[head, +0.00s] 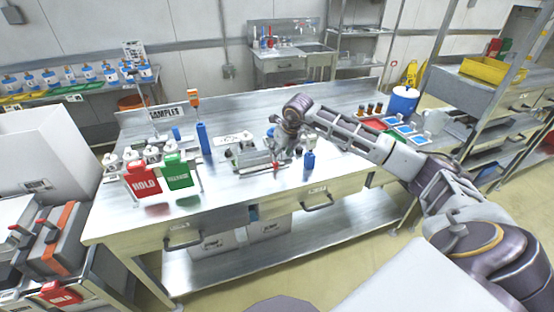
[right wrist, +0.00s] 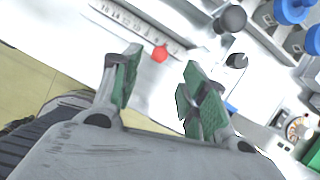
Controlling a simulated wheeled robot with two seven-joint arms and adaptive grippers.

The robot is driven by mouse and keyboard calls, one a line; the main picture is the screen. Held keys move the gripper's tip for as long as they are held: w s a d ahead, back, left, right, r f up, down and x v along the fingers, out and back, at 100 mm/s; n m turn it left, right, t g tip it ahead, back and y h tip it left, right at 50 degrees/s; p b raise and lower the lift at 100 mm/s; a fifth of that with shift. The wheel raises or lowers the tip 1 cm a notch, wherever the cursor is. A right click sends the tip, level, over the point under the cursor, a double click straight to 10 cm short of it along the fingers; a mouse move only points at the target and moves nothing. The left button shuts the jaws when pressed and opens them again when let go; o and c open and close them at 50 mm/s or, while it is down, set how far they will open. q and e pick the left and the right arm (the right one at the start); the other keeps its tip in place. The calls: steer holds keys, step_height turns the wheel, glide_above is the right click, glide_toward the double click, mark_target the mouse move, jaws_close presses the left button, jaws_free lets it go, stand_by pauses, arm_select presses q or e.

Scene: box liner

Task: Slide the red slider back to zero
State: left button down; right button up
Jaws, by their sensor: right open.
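The red slider (right wrist: 160,53) shows as a small round red knob beside a pale scale strip (right wrist: 128,20) with printed numbers in the right wrist view. In the head view the red slider (head: 276,166) is a small red spot at the front of a grey device on the bench. My right gripper (right wrist: 161,62) is open, with green-padded fingers. The red knob appears between its fingertips and beyond them; I cannot tell whether they touch. In the head view my right gripper (head: 288,145) is over the device and partly hides it. My left gripper is not in view.
A blue bottle (head: 308,161) stands right of the device, and a taller blue bottle (head: 204,138) stands to its left. The front bench top between is clear.

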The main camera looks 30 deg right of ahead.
mark_target(277, 163)
steer(key=shift+p+x, duration=0.4)
steer(key=shift+x, duration=2.85)
jaws_close()
